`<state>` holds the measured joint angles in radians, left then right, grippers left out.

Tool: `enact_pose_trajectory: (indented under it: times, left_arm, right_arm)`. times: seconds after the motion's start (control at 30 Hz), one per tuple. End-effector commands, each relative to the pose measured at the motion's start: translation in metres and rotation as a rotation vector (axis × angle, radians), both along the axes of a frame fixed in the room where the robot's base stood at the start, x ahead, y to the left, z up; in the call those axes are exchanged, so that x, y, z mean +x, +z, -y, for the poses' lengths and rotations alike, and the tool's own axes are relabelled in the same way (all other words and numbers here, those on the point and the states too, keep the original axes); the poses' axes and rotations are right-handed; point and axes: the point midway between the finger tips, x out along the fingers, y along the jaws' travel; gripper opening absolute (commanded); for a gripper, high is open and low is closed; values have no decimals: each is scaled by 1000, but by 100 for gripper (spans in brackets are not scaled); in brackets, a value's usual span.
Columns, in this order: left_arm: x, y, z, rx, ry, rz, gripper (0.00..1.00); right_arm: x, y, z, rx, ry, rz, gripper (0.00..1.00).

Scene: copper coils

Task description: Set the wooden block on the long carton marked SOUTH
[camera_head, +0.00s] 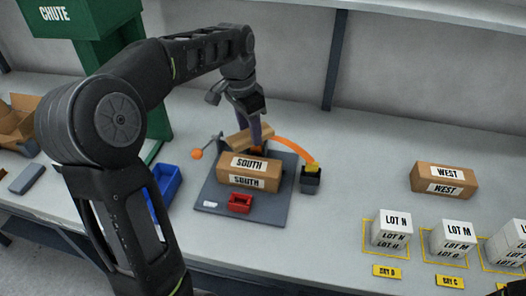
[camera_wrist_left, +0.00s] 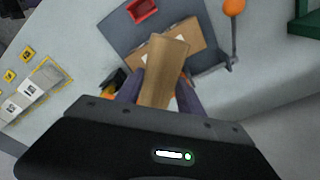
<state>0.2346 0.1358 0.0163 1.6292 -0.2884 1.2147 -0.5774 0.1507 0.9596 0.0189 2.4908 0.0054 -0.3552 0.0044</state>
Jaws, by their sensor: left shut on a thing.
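The wooden block (camera_head: 240,138) is light brown and held tilted in my left gripper (camera_head: 256,130). In the left wrist view the block (camera_wrist_left: 166,66) sits between the two purple fingers of the gripper (camera_wrist_left: 160,90), which is shut on it. The long carton marked SOUTH (camera_head: 222,173) lies on a grey board, and the block is above its back edge in the head view. In the left wrist view the block covers the middle of the carton (camera_wrist_left: 196,35). I cannot tell whether block and carton touch. My right gripper is not recognisable in view.
The grey board (camera_head: 213,195) also bears a red tray (camera_head: 240,203) and an orange-ball lever (camera_head: 197,153). An orange arc reaches a dark holder (camera_head: 311,181). A WEST carton (camera_head: 443,180) and white LOT boxes (camera_head: 391,229) stand right. A blue bin (camera_head: 164,185) stands left.

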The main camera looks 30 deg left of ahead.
Motion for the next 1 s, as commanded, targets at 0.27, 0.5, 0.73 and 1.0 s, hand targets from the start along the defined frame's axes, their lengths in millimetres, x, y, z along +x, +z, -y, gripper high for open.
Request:
enact_pose_trajectory:
  times: [0.27, 0.5, 0.73, 1.0]
  left_arm:
    - [-4, 5, -7, -1, -32, 3, 4]
    - [-5, -6, -7, -1, -31, 0, 4]
    - [-5, -46, -7, -2, -30, -2, 4]
    - [-4, -58, -7, 0, -30, 4, 4]
  right_arm:
    - [-1, 0, 0, 0, 1, -3, 36]
    - [-1, 1, 0, 0, 1, -2, 36]
    - [-2, 7, 0, -1, 0, -5, 36]
    - [-2, 7, 0, -2, 0, -6, 36]
